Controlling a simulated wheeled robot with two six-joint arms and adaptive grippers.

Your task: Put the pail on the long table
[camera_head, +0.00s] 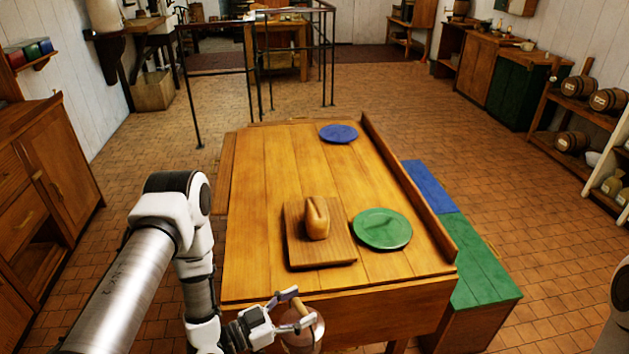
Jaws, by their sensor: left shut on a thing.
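The long table (270,175) is a plank-topped wooden table in the middle of the head view, with a raised edge along its right side. My left gripper (299,308) is at the table's near end, in front of its edge in the picture. It is shut on the pail (304,338), a small reddish-brown vessel that hangs under the fingers at the bottom of the view. The fingers and the bottom picture edge hide part of the pail. My right gripper is out of view; only a bit of my right arm shows at the right edge.
On the table are a cutting board (325,252) with a loaf-like thing (317,218) on it, a green plate (382,229) and a blue plate (339,133). The table's left and far middle parts are bare. A green and blue bench (478,262) stands along its right side.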

